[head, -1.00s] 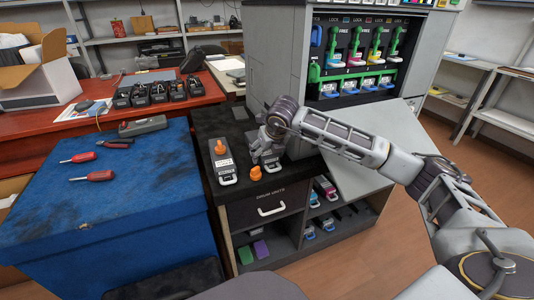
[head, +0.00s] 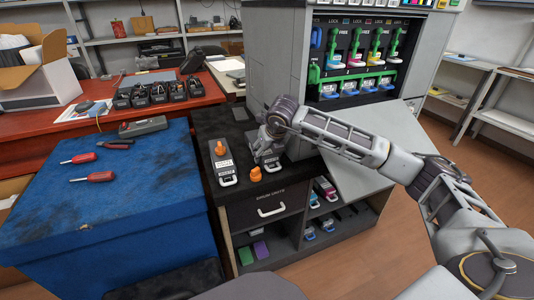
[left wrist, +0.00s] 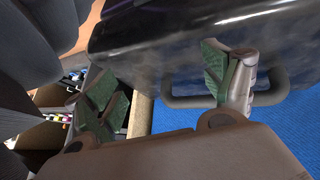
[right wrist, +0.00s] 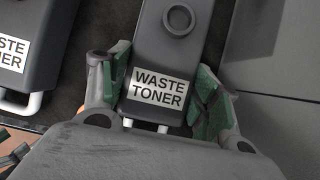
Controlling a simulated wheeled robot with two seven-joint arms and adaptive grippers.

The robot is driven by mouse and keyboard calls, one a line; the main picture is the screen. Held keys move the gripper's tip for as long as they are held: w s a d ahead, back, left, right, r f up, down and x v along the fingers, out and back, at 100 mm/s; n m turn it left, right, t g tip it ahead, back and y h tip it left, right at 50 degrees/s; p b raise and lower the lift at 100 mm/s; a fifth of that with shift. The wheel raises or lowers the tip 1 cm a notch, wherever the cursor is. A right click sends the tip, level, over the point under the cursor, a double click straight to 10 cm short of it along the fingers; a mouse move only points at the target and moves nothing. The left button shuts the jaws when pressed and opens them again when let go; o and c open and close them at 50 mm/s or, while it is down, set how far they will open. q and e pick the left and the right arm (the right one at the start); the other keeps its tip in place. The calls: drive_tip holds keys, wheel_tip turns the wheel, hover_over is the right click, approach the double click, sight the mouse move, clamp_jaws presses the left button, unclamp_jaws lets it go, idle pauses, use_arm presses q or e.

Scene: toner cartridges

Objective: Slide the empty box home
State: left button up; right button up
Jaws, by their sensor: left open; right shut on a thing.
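A dark grey waste toner box (right wrist: 176,55) with a white "WASTE TONER" label lies between the fingers of my right gripper (right wrist: 163,95), which is shut on it. A round port without a cap shows on its top. In the head view my right gripper (head: 267,146) covers most of this box (head: 272,167) on the black counter top. A second waste toner box (head: 223,170) with an orange cap lies to its left, and it also shows in the right wrist view (right wrist: 22,50). My left gripper (left wrist: 160,82) is open in the left wrist view, outside the head view.
A loose orange cap (head: 255,173) stands on the counter near its front edge. The printer (head: 277,55) with coloured cartridges stands behind, its grey door (head: 375,170) hanging open at the right. A blue-topped bench (head: 130,200) holds red screwdrivers (head: 84,158) at the left.

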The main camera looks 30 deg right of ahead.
use_arm(q)
drive_tip(key=shift+r+p, duration=1.65)
drive_tip(key=shift+r, duration=0.15)
use_arm(e)
drive_tip(key=shift+r, duration=3.3)
drive_tip(key=shift+f, duration=0.1)
